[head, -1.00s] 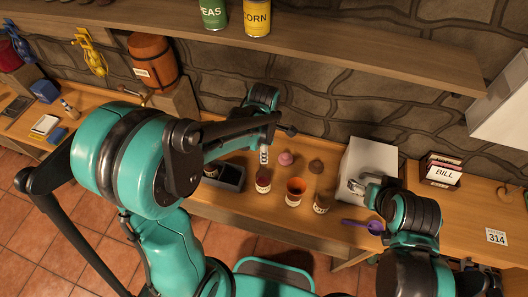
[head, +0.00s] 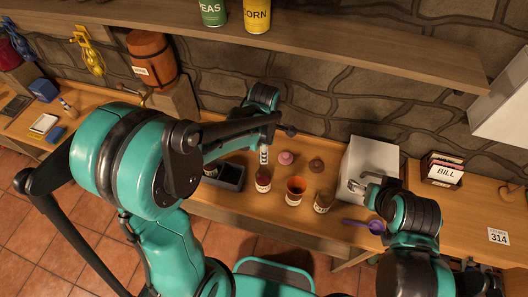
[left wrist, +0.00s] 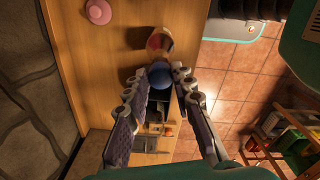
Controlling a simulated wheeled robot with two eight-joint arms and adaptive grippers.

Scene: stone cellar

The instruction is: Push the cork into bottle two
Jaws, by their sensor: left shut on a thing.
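My left gripper (head: 264,157) is right above a dark brown bottle (head: 263,181) on the bench. In the left wrist view its fingertips (left wrist: 158,78) are closed around a small round bluish thing (left wrist: 159,74), probably the cork. A bottle with a pale and red label (left wrist: 159,43) shows just beyond it. I cannot tell whether the held thing touches the bottle mouth. Another brown bottle (head: 322,201) with a label stands to the right. Which bottle is number two is not readable. My right gripper (head: 358,184) is beside the white box, its jaws unclear.
A dark tray (head: 230,177) is on the left, partly behind my arm. A pink thing (head: 286,158) and a brown thing (head: 316,165) lie behind. A white box (head: 371,157) and purple scoop (head: 362,224) are on the right.

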